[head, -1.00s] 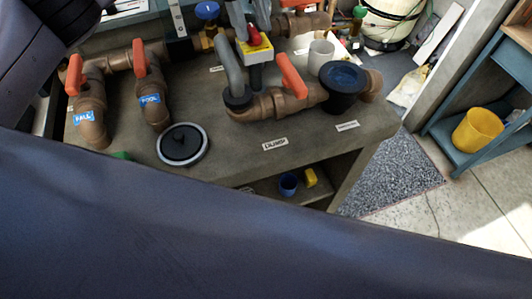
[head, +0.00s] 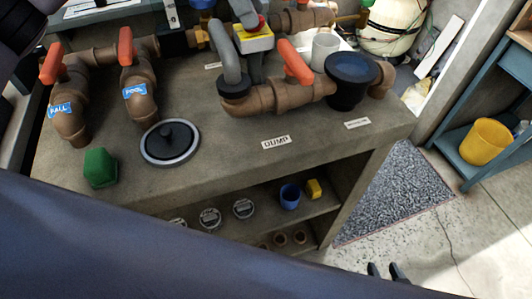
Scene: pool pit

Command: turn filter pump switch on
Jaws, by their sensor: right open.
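A yellow switch box (head: 254,40) stands among the pipes at the top middle of the head view. A red knob or button (head: 262,25) sits on its top. A grey part partly hides the box from above, and I cannot tell the switch's position. Two dark fingertips of my right gripper (head: 383,272) show at the bottom right, apart from each other and empty, in front of the floor and well away from the box. The rest of that gripper is hidden behind a dark blue arm part of mine. My left gripper is not visible.
Brown pipes with orange valve handles (head: 296,62) crowd the concrete bench (head: 220,170). A round black lid (head: 170,142), a green block (head: 100,167) and a white cup (head: 324,50) stand on it. A yellow bucket (head: 484,141) is on the blue shelf at right. Floor is free at lower right.

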